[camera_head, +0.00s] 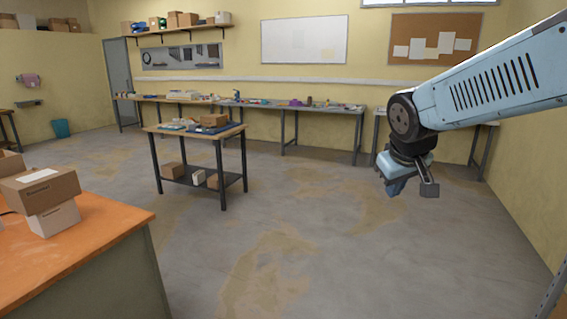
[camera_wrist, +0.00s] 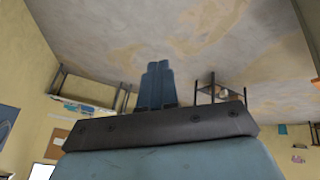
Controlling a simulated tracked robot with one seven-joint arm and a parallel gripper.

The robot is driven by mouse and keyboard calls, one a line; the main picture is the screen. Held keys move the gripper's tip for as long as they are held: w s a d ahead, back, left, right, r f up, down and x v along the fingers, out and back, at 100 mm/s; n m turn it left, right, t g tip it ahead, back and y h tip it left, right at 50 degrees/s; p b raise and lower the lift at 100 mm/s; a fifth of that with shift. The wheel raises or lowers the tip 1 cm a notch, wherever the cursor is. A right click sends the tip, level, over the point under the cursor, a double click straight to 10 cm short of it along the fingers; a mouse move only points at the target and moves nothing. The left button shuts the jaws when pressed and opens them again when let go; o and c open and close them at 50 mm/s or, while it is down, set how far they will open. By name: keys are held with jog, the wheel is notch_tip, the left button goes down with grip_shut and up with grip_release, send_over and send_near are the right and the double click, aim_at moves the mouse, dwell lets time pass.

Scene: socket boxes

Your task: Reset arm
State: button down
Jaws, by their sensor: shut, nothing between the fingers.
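My arm reaches in from the right in the head view, raised over open floor. My gripper (camera_head: 393,188) hangs at its end, pointing down, apart from every table. In the wrist view, my gripper (camera_wrist: 155,72) shows two blue fingers side by side, shut with nothing held between them. The wrist view is turned over, with the concrete floor at its top.
An orange-topped table (camera_head: 100,238) with cardboard boxes (camera_head: 40,188) stands at the near left. A small two-level table (camera_head: 225,133) stands mid-room. Workbenches (camera_head: 345,113) line the back wall. The floor (camera_head: 330,250) between them is clear.

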jog(key=s+m+y, duration=0.1)
jog(key=s+m, duration=0.2)
jog(key=s, duration=1)
jog(key=shift+s+a+r, duration=0.2)
jog(key=shift+s+r, duration=0.05)
jog(key=shift+s, duration=0.15)
